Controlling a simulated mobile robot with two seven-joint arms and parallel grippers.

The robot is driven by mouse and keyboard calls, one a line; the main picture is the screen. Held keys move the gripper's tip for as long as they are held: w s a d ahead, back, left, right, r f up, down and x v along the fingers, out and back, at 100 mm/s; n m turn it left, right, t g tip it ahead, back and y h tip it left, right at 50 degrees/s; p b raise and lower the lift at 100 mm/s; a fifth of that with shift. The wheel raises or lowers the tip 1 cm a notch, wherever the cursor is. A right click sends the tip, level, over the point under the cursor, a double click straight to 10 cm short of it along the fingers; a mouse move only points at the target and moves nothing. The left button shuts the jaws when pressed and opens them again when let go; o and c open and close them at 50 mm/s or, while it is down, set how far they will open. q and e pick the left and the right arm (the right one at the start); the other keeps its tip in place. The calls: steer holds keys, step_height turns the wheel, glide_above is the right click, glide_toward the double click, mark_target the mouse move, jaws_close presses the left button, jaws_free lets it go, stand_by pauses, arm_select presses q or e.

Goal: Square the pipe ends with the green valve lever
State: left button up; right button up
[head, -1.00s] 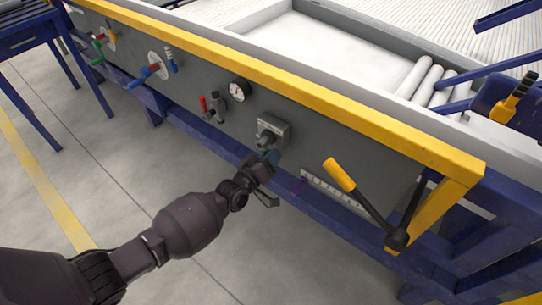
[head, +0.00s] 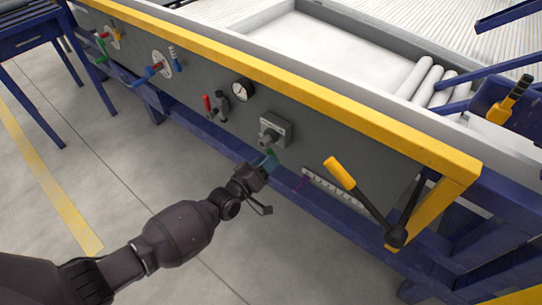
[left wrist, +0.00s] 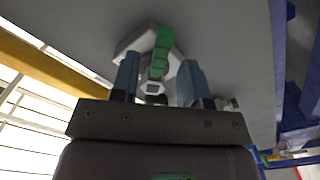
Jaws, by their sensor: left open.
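The green valve lever (left wrist: 164,42) shows in the left wrist view. It stands out from a pale grey valve housing (left wrist: 133,40) on the panel. My left gripper (left wrist: 159,82) is open, with one blue finger on each side of the lever's line; I cannot tell whether either touches it. In the head view, my left gripper (head: 269,163) is just below and in front of the grey valve housing (head: 283,128). A small green-teal patch shows at its tips, where I cannot separate lever from fingers. The pipe ends (head: 427,84) lie in the tray at the upper right. My right gripper is not in view.
The grey panel carries a gauge (head: 242,90), a red-handled valve (head: 209,106) and several coloured levers at the far left. A yellow-handled lever (head: 340,173) projects to the right of my gripper. A yellow rail (head: 250,66) runs above. The floor (head: 120,160) in front is clear.

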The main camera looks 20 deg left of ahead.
arm_select(q)
steer(key=p+v, duration=0.1)
steer(key=v, duration=0.5)
steer(key=shift+s, duration=0.4)
steer(key=shift+s+f, duration=0.1)
steer(key=shift+f, duration=0.1)
stand_by(1.3)
steer(key=shift+b+x, duration=0.95)
steer(key=shift+x, duration=4.4)
jaws_close()
